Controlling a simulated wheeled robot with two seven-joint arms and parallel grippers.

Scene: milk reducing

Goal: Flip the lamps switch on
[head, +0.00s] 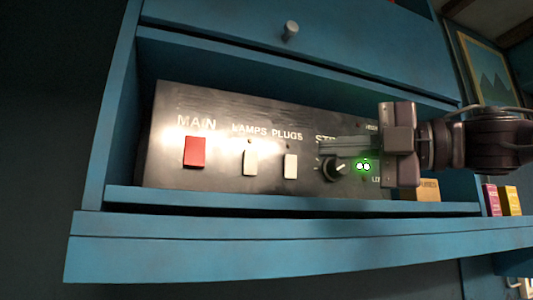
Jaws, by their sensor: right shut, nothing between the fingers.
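A black control panel (222,182) sits in a blue shelf recess. The white lamps switch (250,162) is under the label LAMPS. To its left is the larger red main switch (195,152), and to its right the white plugs switch (291,167). My right gripper (322,147) comes in from the right, shut and empty. Its fingertips are in front of the panel, right of the plugs switch and above a black knob (333,169), partly covering a label. Whether they touch the panel I cannot tell. The lamps switch is unobstructed. My left gripper is not in view.
Two green lights (362,166) glow on the panel below my gripper. A blue ledge (290,204) runs along the front, and a blue drawer with a knob (291,29) is above. Small boxes (491,200) stand at the right. A tan box (428,190) is near my gripper.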

